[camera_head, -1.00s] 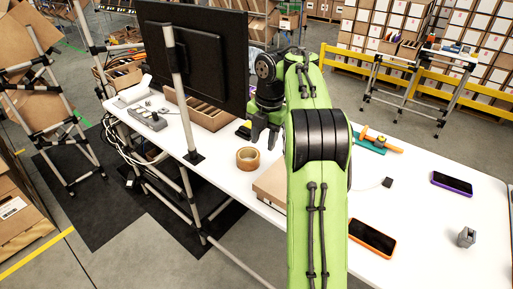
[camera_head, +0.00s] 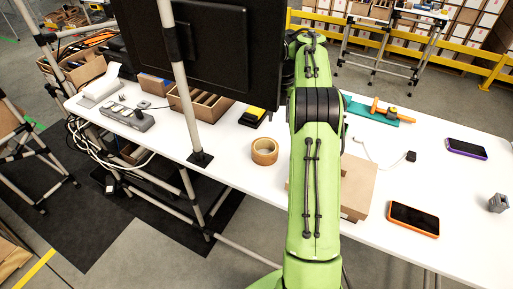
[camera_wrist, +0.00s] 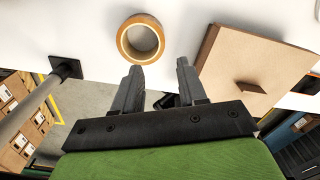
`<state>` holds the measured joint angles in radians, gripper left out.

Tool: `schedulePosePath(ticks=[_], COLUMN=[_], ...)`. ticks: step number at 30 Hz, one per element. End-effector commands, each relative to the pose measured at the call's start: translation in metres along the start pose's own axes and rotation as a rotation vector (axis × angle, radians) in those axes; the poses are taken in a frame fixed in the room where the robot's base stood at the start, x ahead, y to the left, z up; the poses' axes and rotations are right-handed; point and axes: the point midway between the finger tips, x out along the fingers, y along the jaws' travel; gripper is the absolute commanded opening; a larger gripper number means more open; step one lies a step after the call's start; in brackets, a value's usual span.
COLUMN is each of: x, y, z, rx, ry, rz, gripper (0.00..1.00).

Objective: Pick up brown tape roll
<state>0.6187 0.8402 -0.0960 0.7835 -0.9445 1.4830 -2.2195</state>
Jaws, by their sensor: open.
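The brown tape roll (camera_head: 264,151) lies flat on the white table, close to its front edge, in the head view. It also shows in the wrist view (camera_wrist: 141,39) at the top, left of centre, beyond my fingertips. My gripper (camera_wrist: 158,72) is open and empty in the wrist view. The roll is just ahead of my left finger, apart from it as far as I can tell.
A cardboard box (camera_head: 359,187) lies right of the roll; it is close to my right finger in the wrist view (camera_wrist: 246,64). A monitor (camera_head: 222,50) and its grey post (camera_head: 183,90) stand to the left. An orange phone (camera_head: 414,218) lies further right.

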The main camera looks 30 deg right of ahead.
Motion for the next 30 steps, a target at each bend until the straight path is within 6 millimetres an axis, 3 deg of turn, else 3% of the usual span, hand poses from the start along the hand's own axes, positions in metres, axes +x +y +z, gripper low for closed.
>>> schedulePosePath(ticks=[6, 12, 19, 26, 30], x=[0.057, 0.098, 0.116, 0.157, 0.156], y=[0.0, 0.0, 0.001, 0.001, 0.001], z=[0.0, -0.001, -0.001, -0.002, -0.002], rx=[0.001, 0.002, 0.001, 0.003, 0.002], ry=[0.003, 0.003, 0.001, 0.003, 0.0], rz=[-0.001, -0.001, 0.0, -0.001, 0.001], gripper=[0.41, 0.41, 0.41, 0.41, 0.41])
